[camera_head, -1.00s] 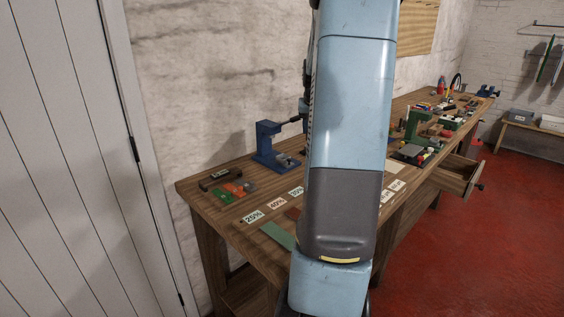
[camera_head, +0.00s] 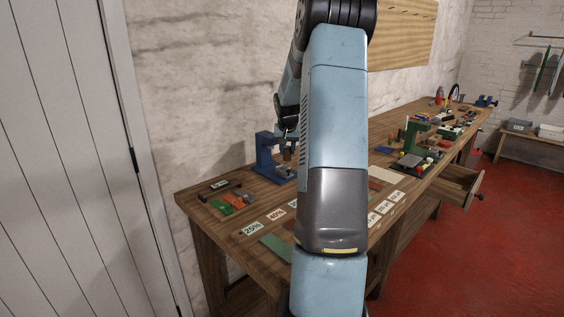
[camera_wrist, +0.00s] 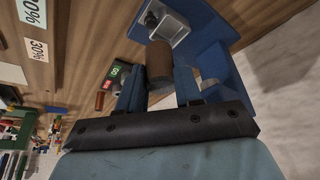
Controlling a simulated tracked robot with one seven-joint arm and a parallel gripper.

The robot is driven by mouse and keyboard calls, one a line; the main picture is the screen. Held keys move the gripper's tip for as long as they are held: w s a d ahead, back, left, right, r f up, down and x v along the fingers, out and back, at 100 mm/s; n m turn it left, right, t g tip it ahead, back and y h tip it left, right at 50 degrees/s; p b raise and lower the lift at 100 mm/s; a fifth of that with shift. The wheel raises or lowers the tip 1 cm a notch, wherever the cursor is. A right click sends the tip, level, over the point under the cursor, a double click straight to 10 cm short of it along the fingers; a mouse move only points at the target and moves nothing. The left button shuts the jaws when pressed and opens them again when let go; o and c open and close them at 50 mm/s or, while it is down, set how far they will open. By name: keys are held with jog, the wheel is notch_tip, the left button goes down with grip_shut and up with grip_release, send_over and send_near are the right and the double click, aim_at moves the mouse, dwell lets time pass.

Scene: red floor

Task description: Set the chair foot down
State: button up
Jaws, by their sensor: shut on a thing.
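The chair foot appears to be the brown cylinder (camera_wrist: 159,62) in the wrist view. My gripper (camera_wrist: 158,82) is shut on it, one blue finger on each side. In the head view my gripper (camera_head: 288,138) is beside the blue bench device (camera_head: 266,158), partly hidden by my arm. In the wrist view the blue device (camera_wrist: 222,48) stands just beyond and right of the held foot. A silver plate (camera_wrist: 172,32) with a dark round part on it lies beyond the foot. I cannot tell whether the foot touches anything below.
The wooden bench (camera_head: 205,192) carries percent cards (camera_head: 252,228), coloured pieces (camera_head: 233,203) and a dark tool (camera_head: 219,189). A green device (camera_head: 418,137) and several loose parts stand farther right. An open drawer (camera_head: 455,182) juts out at the front. My arm hides the bench's middle.

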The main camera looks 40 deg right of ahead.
jog(key=shift+w+a+f, duration=0.25)
jog(key=shift+w+f, duration=0.65)
jog(key=shift+f, duration=0.15)
jog(key=f, duration=0.3)
jog(key=shift+w, duration=0.2)
jog(key=shift+s+f, duration=0.1)
jog(key=shift+f, duration=0.25)
grip_shut()
jog(key=shift+f, duration=0.2)
jog(key=o, duration=1.1)
grip_release()
jog(key=shift+r, duration=0.15)
jog(key=shift+r, duration=0.1)
